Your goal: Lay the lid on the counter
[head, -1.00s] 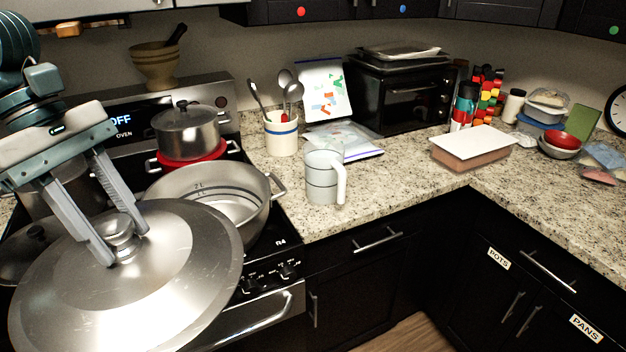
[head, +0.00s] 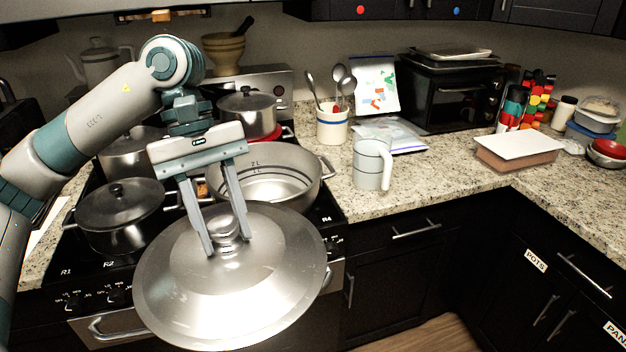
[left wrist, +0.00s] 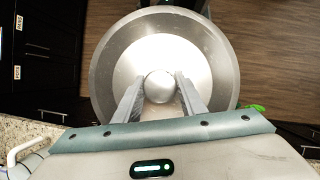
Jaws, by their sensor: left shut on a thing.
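My left gripper (head: 226,246) is shut on the knob of a large round steel lid (head: 180,293) and holds it up in front of the stove. The left wrist view shows the lid (left wrist: 106,72) with its knob between the two fingers (left wrist: 161,92). The open stockpot (head: 290,172) stands on the stove behind the lid, its near side partly hidden by the gripper and lid. The granite counter (head: 440,193) runs to the right of the stove. My right gripper is not in view.
A white measuring jug (head: 369,165) stands on the counter near the stove, with a utensil crock (head: 332,127) behind it. A lidded food box (head: 518,152) sits farther right. Bare counter lies between jug and box. Lidded pots (head: 118,207) stand on the stove's left.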

